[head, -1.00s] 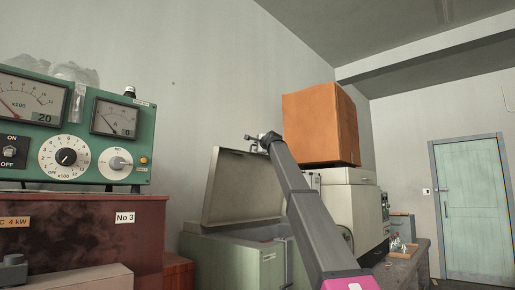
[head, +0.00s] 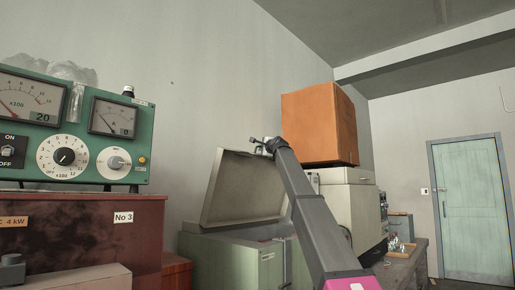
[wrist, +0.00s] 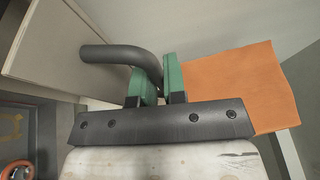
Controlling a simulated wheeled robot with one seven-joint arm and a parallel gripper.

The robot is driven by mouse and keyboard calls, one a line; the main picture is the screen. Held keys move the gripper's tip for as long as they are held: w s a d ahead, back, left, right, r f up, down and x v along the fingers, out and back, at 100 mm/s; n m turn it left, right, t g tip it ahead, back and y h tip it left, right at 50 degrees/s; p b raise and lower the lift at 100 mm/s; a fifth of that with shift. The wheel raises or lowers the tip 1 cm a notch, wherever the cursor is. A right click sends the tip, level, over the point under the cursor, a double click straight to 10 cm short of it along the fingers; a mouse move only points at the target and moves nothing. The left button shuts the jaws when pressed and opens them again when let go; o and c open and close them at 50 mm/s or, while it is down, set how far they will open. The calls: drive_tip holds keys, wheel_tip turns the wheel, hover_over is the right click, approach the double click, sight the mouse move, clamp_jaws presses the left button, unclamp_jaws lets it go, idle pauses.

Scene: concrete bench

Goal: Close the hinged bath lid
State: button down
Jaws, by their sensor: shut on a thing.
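The bath (head: 232,262) is a pale green cabinet in the head view. Its grey-beige hinged lid (head: 243,190) stands open, tilted up over the top. My gripper (head: 262,146) is at the lid's upper right corner. In the wrist view, the green fingers of my gripper (wrist: 159,80) are closed around the dark, curved bar handle (wrist: 115,57). The lid's pale panel (wrist: 45,45) shows at the upper left of the wrist view. My arm hides part of the bath's right side in the head view.
An orange box (head: 318,125) sits on a beige machine (head: 352,210) just right of the lid; it also shows in the wrist view (wrist: 265,90). A green meter panel (head: 120,155) stands on a red-brown cabinet (head: 95,240) at left. A wall rises behind the bath.

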drive_tip(key=s+d+f+m+t+y, duration=0.1)
drive_tip(key=s+d+f, duration=0.6)
drive_tip(key=d+f, duration=0.3)
drive_tip(key=s+d+f+m+t, duration=0.1)
drive_tip(key=s+d+f+t, duration=0.1)
drive_tip(key=s+d+f, duration=0.7)
wheel_tip(320, 180, down, 22)
drive_tip(key=t, duration=0.1)
drive_tip(key=shift+w+d+m, duration=0.2)
drive_tip(key=shift+d+m, duration=0.2)
idle(0.3)
drive_tip(key=c, duration=1.2)
unclamp_jaws()
drive_tip(key=shift+f, duration=0.15)
drive_tip(key=shift+r, duration=0.2)
